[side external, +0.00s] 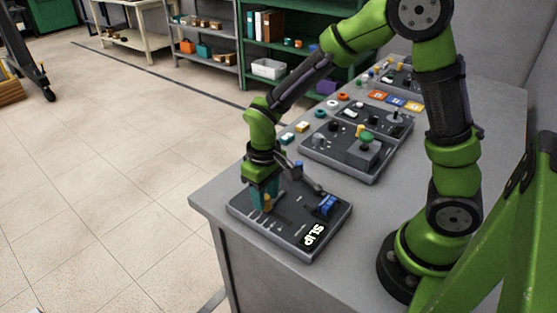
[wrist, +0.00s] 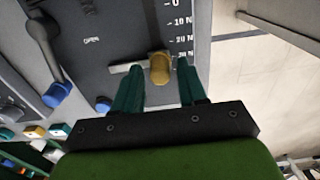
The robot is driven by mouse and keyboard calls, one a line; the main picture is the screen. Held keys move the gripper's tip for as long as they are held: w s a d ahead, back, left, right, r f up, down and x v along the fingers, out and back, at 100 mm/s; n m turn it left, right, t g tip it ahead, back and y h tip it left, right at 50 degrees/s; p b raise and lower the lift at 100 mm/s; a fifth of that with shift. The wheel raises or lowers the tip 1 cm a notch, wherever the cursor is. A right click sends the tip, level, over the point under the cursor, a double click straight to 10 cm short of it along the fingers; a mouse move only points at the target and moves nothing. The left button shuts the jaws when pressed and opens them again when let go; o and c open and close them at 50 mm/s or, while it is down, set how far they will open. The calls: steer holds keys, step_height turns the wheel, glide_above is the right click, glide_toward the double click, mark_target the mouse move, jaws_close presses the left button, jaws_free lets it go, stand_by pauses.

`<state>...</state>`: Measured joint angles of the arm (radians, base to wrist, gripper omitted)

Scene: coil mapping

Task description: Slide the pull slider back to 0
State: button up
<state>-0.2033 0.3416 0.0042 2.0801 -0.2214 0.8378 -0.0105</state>
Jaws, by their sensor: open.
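The pull slider has a yellow knob (wrist: 160,68), which sits at the lower end of its slot in the wrist view, beside the 30 N mark. The printed scale (wrist: 182,30) runs from 0 at the top edge down past 10 N and 20 N. My gripper (wrist: 161,78) is open, with one teal finger on each side of the knob and a gap visible on both sides. In the side view my gripper (side external: 265,190) points down over the dark panel (side external: 285,238). The knob (side external: 267,203) shows partly between the fingers there.
In the wrist view a dark lever (wrist: 45,45) and a blue knob (wrist: 56,94) are at left. Another control panel (side external: 345,165) stands behind on the bench.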

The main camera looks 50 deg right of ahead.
mark_target(287, 222)
steer(key=c, duration=0.7)
steer(key=shift+c, duration=0.2)
steer(key=shift+s, duration=0.2)
steer(key=shift+s+r, duration=0.1)
steer(key=shift+s, duration=2.7)
steer(key=o, duration=0.8)
step_height(287, 222, up, 7)
